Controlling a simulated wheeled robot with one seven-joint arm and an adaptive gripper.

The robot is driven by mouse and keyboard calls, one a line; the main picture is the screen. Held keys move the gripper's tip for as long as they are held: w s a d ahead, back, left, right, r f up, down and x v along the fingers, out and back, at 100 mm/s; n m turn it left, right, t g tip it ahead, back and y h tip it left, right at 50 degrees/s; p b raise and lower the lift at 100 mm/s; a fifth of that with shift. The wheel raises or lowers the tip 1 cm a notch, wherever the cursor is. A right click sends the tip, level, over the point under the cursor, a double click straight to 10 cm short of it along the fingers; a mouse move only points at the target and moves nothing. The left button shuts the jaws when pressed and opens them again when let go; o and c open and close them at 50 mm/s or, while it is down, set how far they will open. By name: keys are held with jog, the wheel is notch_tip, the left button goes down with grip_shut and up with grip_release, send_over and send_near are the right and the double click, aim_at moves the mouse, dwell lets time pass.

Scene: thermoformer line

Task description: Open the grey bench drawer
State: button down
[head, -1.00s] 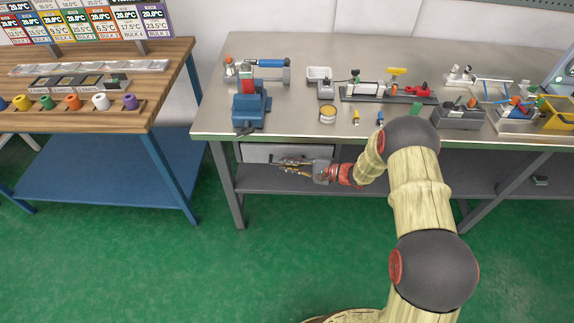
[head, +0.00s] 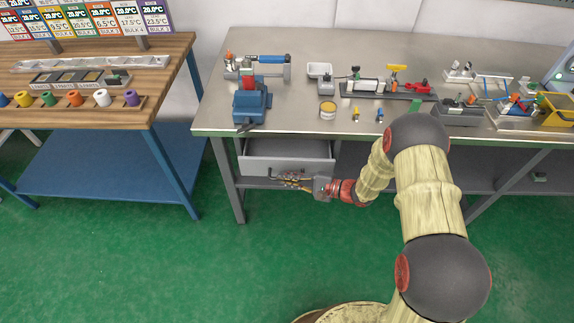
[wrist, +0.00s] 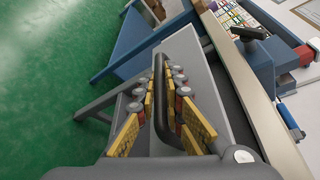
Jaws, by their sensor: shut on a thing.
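The grey bench drawer (head: 288,165) sits under the left end of the metal-topped bench and stands partly open, its inside showing behind the front. In the wrist view its grey front (wrist: 190,60) carries a dark bar handle (wrist: 160,100). My gripper (head: 290,181) is at the drawer front in the head view. In the wrist view its yellow-padded fingers (wrist: 167,103) lie on both sides of the handle and are shut on it. The head view is too small to show the handle clearly.
A blue vise (head: 252,103) stands on the bench (head: 300,60) above the drawer. A wooden-topped table with a blue lower shelf (head: 110,165) stands to the left. The green floor (head: 150,260) in front of the drawer is clear.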

jog(key=s+p, duration=0.1)
jog(key=s, duration=1.2)
jog(key=shift+s+a, duration=0.25)
jog(key=c, duration=1.9)
grip_release()
jog(key=v, duration=1.2)
